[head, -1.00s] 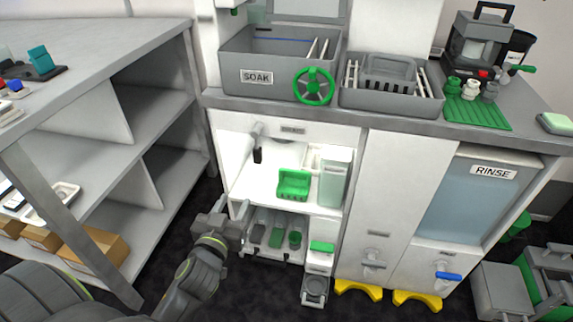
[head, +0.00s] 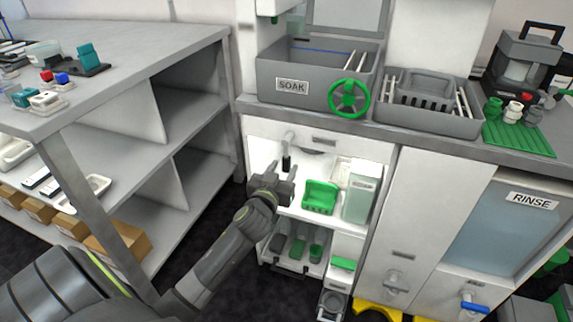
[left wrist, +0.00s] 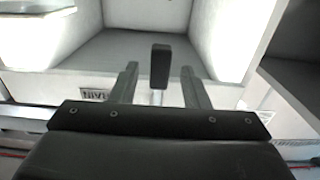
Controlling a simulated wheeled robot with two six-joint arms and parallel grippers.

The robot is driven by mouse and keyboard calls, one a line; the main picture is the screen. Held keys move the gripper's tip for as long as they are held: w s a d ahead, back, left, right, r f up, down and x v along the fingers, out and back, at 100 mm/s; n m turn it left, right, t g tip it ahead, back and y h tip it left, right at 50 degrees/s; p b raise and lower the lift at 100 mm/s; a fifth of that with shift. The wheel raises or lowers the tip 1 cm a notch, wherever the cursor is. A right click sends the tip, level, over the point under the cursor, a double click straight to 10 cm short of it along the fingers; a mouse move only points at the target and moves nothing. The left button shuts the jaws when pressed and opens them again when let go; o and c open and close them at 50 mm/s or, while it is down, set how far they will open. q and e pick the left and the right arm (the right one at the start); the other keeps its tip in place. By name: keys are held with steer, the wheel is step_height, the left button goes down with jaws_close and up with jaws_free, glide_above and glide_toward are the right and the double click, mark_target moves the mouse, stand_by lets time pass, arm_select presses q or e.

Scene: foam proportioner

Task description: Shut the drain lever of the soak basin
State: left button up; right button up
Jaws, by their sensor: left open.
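The soak basin (head: 335,95) is a grey tub with a SOAK label on the counter. Below it, in the lit open cabinet, a pale pipe carries a small drain lever with a black grip (head: 286,161). The grip hangs down in the head view. My left gripper (head: 283,173) is open and empty at the cabinet's left side, close to the lever. In the left wrist view the black grip (left wrist: 160,66) appears between the two open fingers (left wrist: 159,75), with a gap on each side; whether it lies between them in depth I cannot tell. My right gripper is not in view.
A green holder (head: 320,197) and a pale container (head: 359,197) stand on the cabinet shelf right of my gripper. A green handwheel (head: 349,98) is on the basin's front. A grey shelf unit (head: 165,135) stands left; dark floor lies between.

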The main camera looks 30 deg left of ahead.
mark_target(285, 166)
arm_select(q)
steer(key=shift+x, duration=1.55)
jaws_close()
